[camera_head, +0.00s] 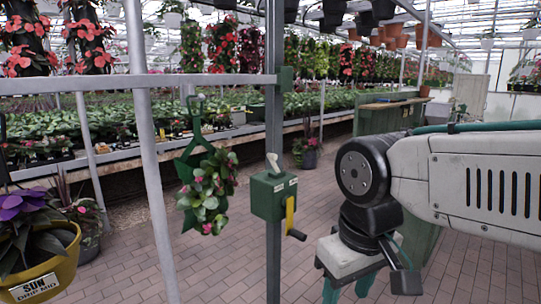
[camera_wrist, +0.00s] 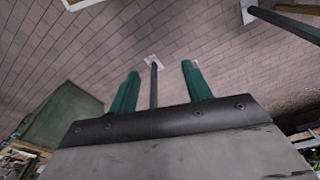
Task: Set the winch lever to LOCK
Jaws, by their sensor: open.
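The winch is a green box (camera_head: 268,198) on a dark green upright post in the middle of the head view. A small pale lever (camera_head: 272,162) stands up from its top, leaning slightly left. Small white labels show on the box, too small to read. A yellow crank arm (camera_head: 290,217) with a black grip hangs on its right side. My gripper (camera_head: 347,289) is right of and below the box, apart from it, fingers pointing down. In the wrist view its two green fingers (camera_wrist: 160,68) are spread with nothing held between them. The lever is not seen in the wrist view.
A hanging planter with pink flowers (camera_head: 208,190) is left of the winch. A yellow pot labelled SUN (camera_head: 50,262) hangs at lower left. A grey horizontal rail (camera_head: 190,82) meets the post above. The brick floor (camera_head: 450,270) is mostly open at right.

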